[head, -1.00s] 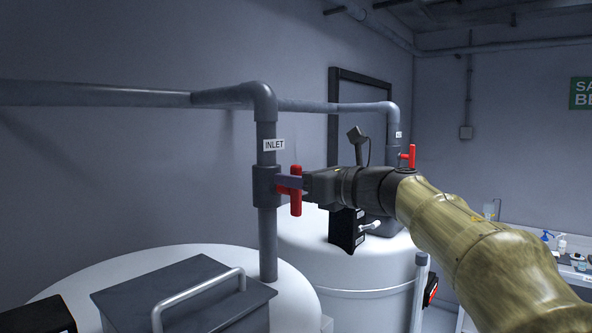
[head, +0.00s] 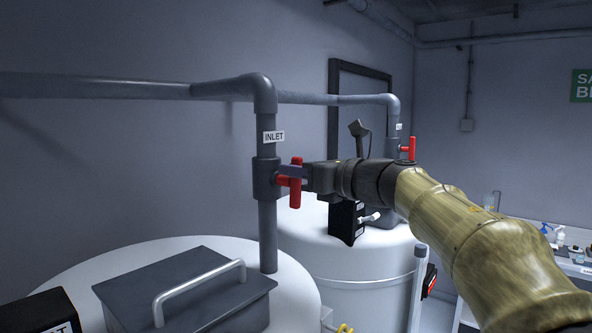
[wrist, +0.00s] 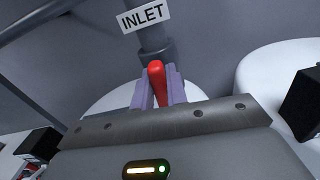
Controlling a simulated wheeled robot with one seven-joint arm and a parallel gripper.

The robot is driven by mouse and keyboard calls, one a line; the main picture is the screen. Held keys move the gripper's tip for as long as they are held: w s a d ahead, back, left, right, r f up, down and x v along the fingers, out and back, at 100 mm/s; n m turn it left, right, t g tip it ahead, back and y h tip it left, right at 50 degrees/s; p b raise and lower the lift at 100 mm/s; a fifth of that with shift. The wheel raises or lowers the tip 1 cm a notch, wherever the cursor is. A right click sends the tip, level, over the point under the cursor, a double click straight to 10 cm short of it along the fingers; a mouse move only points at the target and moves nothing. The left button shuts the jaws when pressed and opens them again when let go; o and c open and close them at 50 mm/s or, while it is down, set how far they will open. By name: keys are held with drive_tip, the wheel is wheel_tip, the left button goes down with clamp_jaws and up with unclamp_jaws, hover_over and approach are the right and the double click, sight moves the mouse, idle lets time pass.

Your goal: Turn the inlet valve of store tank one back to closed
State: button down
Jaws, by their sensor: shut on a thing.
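The red inlet valve handle (head: 296,194) sits on the grey vertical pipe of the near white tank (head: 80,254), below a white INLET label (head: 274,137). The handle stands upright, roughly in line with the pipe. My gripper (head: 293,172) reaches it from the right and is shut on it. In the wrist view the red handle (wrist: 157,82) lies between the two purple-grey fingers (wrist: 158,94), under the INLET label (wrist: 144,14). The fingers and gripper body hide part of the handle. I cannot read a tank number.
A second white tank (head: 372,266) stands behind, with its own red valve handle (head: 412,148). A grey lid with a bar handle (head: 200,290) covers part of the near tank. A side bench (head: 570,262) holds bottles at the right.

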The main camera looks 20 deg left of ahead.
drive_tip(key=m, duration=0.1)
drive_tip(key=m+p, duration=0.1)
drive_tip(key=m, duration=0.1)
drive_tip(key=shift+w+d+m, duration=0.15)
drive_tip(key=shift+w+m, duration=0.15)
drive_tip(key=shift+w, duration=0.05)
drive_tip(key=shift+w+d+f+m+p, duration=0.1)
drive_tip(key=shift+w+f+m+p, duration=0.2)
drive_tip(key=shift+m+p, duration=1.25)
drive_tip(key=shift+w+d+f+m+p, duration=0.1)
drive_tip(key=shift+w+f+m+p, duration=0.25)
drive_tip(key=shift+m, duration=2.45)
drive_tip(key=shift+w+d+f+m+p, duration=0.1)
drive_tip(key=shift+f+m+p, duration=0.55)
drive_tip(key=shift+m, duration=1.5)
drive_tip(key=shift+r, duration=0.1)
drive_tip(key=c, duration=1.4)
unclamp_jaws()
